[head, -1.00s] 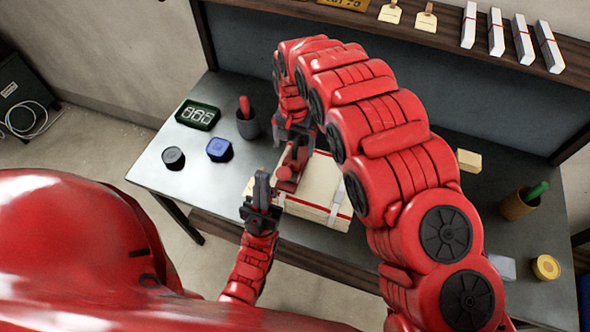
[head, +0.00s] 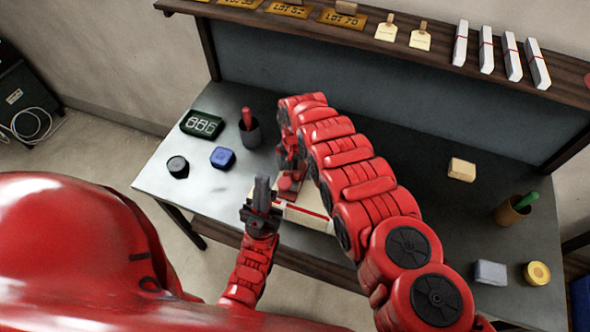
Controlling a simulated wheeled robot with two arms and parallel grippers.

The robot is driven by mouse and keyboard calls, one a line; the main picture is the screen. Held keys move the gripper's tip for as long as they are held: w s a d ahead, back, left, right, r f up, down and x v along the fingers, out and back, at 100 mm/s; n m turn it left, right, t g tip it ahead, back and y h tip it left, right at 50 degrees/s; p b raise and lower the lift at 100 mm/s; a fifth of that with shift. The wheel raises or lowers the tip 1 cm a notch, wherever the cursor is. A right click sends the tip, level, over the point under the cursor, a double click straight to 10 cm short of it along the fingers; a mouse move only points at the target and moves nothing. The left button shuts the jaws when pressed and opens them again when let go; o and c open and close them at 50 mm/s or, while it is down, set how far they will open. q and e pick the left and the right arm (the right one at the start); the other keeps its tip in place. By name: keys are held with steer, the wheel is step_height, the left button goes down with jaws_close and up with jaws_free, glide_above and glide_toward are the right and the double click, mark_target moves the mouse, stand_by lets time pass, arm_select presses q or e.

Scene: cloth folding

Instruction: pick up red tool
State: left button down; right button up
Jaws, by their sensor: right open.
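A red tool (head: 247,117) stands upright in a dark grey cup (head: 250,133) at the back left of the table. Another red piece (head: 288,184) shows over the pale folded cloth bundle (head: 315,200); I cannot tell whether it is a separate tool. My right gripper (head: 285,165) is open, close above the bundle's back left, mostly hidden by its own arm. My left gripper (head: 262,190) points up at the bundle's left front edge, its fingers seen nearly edge-on, so its opening is unclear. My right arm hides part of the bundle.
A green-framed digital display (head: 202,125), a blue block (head: 222,158) and a black round knob (head: 178,167) are on the left. A pale block (head: 461,169), a brown cup with a green handle (head: 513,209), a grey block (head: 490,272) and a yellow roll (head: 537,273) are on the right.

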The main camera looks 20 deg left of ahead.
steer(key=shift+f, duration=0.15)
jaws_close()
stand_by(0.4)
